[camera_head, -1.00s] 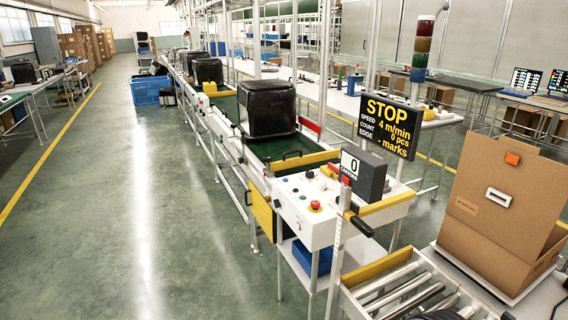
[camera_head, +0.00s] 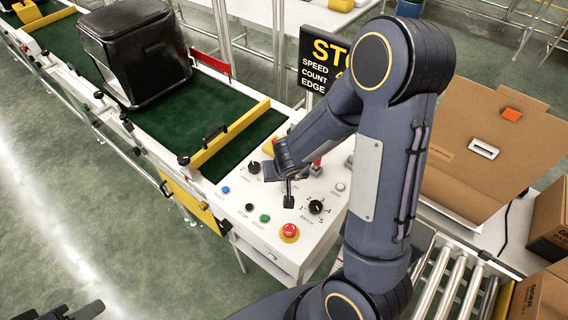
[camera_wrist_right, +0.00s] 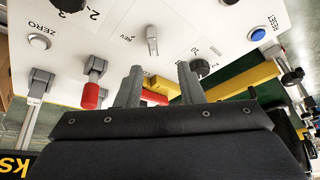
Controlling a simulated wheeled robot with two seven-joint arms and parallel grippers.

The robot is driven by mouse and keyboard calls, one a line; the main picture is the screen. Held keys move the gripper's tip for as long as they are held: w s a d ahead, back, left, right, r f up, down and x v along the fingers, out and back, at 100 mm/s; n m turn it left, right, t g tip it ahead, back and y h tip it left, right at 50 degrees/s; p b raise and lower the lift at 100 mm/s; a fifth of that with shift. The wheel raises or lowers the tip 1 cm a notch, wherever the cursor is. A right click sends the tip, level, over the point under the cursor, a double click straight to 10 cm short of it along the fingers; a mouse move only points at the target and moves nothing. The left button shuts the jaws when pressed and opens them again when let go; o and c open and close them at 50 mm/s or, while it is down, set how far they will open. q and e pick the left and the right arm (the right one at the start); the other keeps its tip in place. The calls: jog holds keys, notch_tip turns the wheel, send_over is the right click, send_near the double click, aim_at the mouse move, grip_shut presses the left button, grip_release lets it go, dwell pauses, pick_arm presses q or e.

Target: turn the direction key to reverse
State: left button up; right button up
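The direction key (camera_wrist_right: 152,40) is a small silver key switch on the white control panel (camera_head: 235,203), beside a "REV" label in the right wrist view. It stands roughly upright in that picture. In the head view my arm and gripper hide it. My right gripper (camera_wrist_right: 158,85) is open, its two grey fingers apart with nothing held. The key shows beyond and between the fingertips; contact is not visible. In the head view the right gripper (camera_head: 280,185) is low over the panel. My left gripper (camera_head: 75,312) shows only partly at the bottom left; its opening is unclear.
Around the key are a black knob (camera_head: 254,168), a numbered knob (camera_head: 316,207), a red mushroom button (camera_head: 289,232), and green (camera_head: 265,218) and blue (camera_head: 225,190) buttons. A red-tipped lever (camera_wrist_right: 90,95) is close to one finger. A black box (camera_head: 140,55) sits on the green belt.

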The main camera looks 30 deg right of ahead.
aim_at(283, 184)
jog(key=shift+g, duration=0.3)
jog(key=b+x, duration=0.1)
jog(key=x, duration=0.1)
jog(key=b+x, duration=0.3)
jog(key=x, duration=0.2)
jog(key=shift+s+d+f, duration=0.15)
jog(key=shift+s+d, duration=0.1)
jog(key=shift+d, duration=0.1)
jog(key=shift+w+d+f+b, duration=0.1)
jog(key=shift+w+f+b, duration=0.1)
jog(key=shift+f+b, duration=0.3)
jog(key=shift+r, duration=0.1)
grip_shut()
